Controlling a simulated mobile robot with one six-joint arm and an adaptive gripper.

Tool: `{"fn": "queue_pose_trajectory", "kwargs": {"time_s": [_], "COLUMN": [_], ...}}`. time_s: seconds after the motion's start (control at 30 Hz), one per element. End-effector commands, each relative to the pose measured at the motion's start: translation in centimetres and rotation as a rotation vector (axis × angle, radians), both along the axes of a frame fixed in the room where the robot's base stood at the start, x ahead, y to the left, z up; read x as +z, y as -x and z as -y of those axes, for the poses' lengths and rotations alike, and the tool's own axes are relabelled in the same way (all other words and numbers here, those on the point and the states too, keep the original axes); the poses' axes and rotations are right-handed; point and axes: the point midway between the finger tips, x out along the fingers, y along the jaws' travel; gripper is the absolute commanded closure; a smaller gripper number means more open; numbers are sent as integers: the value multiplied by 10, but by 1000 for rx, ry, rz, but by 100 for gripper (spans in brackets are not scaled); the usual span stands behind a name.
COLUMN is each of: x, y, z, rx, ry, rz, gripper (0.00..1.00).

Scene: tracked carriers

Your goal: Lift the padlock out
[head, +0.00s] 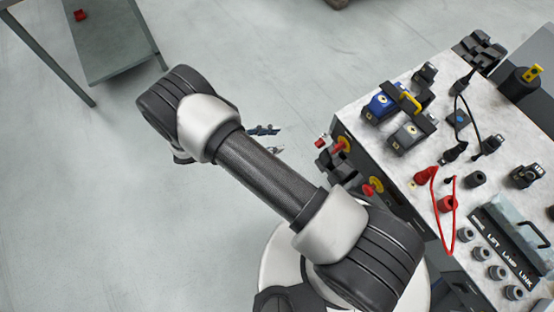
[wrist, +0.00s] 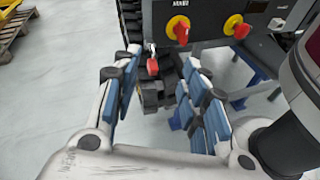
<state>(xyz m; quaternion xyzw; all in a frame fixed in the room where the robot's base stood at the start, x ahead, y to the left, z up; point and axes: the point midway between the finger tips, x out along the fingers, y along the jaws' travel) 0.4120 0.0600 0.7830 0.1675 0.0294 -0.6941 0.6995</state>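A small red padlock (head: 320,142) shows at the left side of the grey carrier, beside a red-and-yellow rotary switch (head: 341,145). In the wrist view the padlock (wrist: 153,66) hangs below and left of the left switch (wrist: 180,28), with its shackle upward; what the shackle passes through is too small to tell. My gripper (head: 266,140) is to the left of the padlock in the head view, apart from it. In the wrist view my gripper (wrist: 158,92) has its blue-padded fingers spread wide, with the padlock ahead between their directions and nothing held.
A second red-and-yellow switch (head: 373,188) sits along the same side. The carrier top (head: 400,180) bears connectors, a blue block (head: 380,106) and cables. Black track parts lie behind the padlock. A grey table (head: 112,40) stands upper left; the floor between is clear.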

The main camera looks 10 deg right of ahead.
Motion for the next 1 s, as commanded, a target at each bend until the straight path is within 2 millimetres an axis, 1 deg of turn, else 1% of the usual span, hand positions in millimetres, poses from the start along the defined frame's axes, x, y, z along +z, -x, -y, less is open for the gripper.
{"fn": "queue_pose_trajectory", "kwargs": {"time_s": [0.03,0.1,0.2,0.33,0.43,0.53,0.63,0.77,1.0], "x": [-27,-54,-84,-110,-119,-121,-121,-122,-122], "y": [7,14,24,34,38,37,33,26,10], "z": [0,1,4,8,11,16,27,49,95], "rx": [61,134,223,301,330,339,337,333,331], "ry": [60,129,210,279,306,314,314,313,312], "rz": [-37,-69,-105,-133,-143,-146,-148,-149,-148], "gripper": [60,60,60,60,60,60,60,60,60]}}
